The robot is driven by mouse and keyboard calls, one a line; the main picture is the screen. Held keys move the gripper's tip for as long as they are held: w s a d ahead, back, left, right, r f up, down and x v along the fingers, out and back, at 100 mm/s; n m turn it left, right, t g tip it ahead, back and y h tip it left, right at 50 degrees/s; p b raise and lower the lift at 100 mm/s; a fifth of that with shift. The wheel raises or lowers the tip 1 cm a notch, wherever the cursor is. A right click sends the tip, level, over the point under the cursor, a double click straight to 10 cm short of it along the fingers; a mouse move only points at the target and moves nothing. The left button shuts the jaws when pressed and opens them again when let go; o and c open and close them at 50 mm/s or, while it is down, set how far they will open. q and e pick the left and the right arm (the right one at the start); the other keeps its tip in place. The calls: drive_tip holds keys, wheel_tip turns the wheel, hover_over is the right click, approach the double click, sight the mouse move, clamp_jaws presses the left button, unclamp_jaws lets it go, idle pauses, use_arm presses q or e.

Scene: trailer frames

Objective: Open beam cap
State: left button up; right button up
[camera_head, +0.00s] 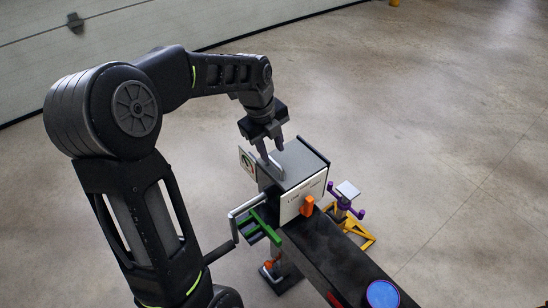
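A grey box-like cap (298,163) with dark edges sits at the far end of a black beam (345,262). A light plate (302,198) with small dark print and an orange latch-like part (307,206) is on its near side. A small pale bar, perhaps a handle, shows on the cap's left top. My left gripper (271,155) comes down from above at the cap's left top edge. Its two fingers are apart with nothing clearly between them. I cannot tell whether the fingertips touch the cap. My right gripper is not in view.
A silver crank (243,208) and a green part (264,228) stick out left of the beam. A yellow stand (358,233) with a purple-armed top (343,203) stands to its right. A blue round lid (382,294) is at the lower right.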

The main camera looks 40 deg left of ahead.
sight(275, 163)
use_arm(q)
drive_tip(key=f, duration=0.3)
drive_tip(key=w+f, duration=0.1)
drive_tip(key=shift+d+f, duration=0.1)
drive_tip(key=shift+f, duration=0.3)
drive_tip(key=shift+c, duration=0.2)
clamp_jaws()
idle(0.9)
